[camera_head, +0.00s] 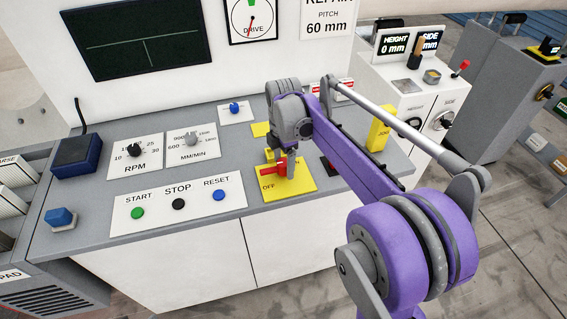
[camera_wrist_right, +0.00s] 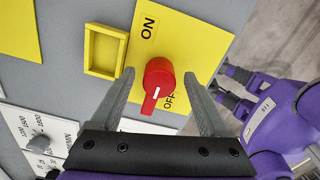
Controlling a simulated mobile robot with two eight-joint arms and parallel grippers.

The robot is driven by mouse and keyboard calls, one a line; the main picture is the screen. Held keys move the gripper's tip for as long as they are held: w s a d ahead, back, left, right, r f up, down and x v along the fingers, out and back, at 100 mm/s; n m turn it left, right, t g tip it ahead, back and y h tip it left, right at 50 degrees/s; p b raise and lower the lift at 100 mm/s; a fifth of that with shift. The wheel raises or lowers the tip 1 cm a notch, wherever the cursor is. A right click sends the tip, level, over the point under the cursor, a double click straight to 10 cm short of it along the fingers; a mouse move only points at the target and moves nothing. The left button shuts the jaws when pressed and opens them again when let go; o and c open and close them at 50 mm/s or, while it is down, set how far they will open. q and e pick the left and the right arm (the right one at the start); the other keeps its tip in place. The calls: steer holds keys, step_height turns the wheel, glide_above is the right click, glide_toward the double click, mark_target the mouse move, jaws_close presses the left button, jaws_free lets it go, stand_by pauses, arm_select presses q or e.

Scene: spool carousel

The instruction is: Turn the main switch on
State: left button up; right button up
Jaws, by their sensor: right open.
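The main switch is a red rotary knob on a yellow plate (camera_head: 298,190) at the console's front right. In the right wrist view the red knob (camera_wrist_right: 157,80) has its handle and white mark pointing toward the OFF label; ON is at the opposite end of the plate. In the head view its red handle (camera_head: 271,170) points left, above OFF. My right gripper (camera_wrist_right: 160,76) is open, with one finger on each side of the knob; I cannot tell whether they touch it. In the head view this gripper (camera_head: 288,166) hangs over the plate and hides part of the knob. My left gripper does not show.
A raised yellow frame (camera_wrist_right: 104,51) stands beside the switch plate. The START, STOP and RESET button panel (camera_head: 178,204) lies to the left, with the RPM dial (camera_head: 135,150) behind it. A yellow upright block (camera_head: 379,135) stands to the right, past my right arm.

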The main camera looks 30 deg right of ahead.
steer(key=shift+f, duration=0.2)
jaws_close()
stand_by(0.3)
